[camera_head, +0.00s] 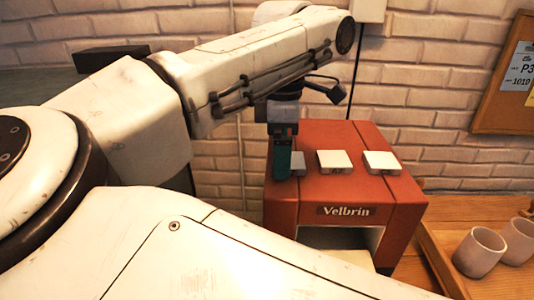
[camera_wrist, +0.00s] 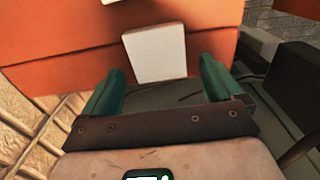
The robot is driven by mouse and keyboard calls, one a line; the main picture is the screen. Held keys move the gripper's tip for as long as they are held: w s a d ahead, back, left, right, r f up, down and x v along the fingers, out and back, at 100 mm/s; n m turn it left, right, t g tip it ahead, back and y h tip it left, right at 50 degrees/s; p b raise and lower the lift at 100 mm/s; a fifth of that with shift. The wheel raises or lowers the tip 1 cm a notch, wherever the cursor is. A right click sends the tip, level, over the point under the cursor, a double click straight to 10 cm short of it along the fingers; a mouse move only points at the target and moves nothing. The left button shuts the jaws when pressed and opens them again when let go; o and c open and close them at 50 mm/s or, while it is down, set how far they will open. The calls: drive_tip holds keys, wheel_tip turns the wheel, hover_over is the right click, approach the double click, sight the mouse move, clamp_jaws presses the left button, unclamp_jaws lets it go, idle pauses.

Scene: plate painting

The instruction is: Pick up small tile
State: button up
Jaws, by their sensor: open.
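Several pale, flat square tiles sit on top of a red-orange box labelled "Velbrin". In the head view, the left tile (camera_head: 297,162) is partly hidden behind my gripper (camera_head: 284,160); a middle tile (camera_head: 335,161) and a right tile (camera_head: 382,162) lie in a row beside it. In the wrist view, my gripper (camera_wrist: 157,72) has its teal fingers spread apart, with nothing gripped. A white tile (camera_wrist: 155,50) shows ahead between the fingers, and a second tile (camera_wrist: 117,2) is cut off at the top edge. I cannot tell whether the fingers straddle the tile in depth.
The red-orange box (camera_head: 290,209) stands against a white brick wall. A wooden tray (camera_head: 440,265) with two pale cups (camera_head: 479,252) is at the right. A notice board (camera_head: 502,105) hangs on the wall. The box top around the right tile is clear.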

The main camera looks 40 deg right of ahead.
drive_tip(key=shift+f, duration=0.35)
drive_tip(key=shift+c, duration=0.2)
drive_tip(key=c, duration=1.1)
drive_tip(key=shift+r, duration=0.1)
drive_tip(key=shift+c, duration=0.2)
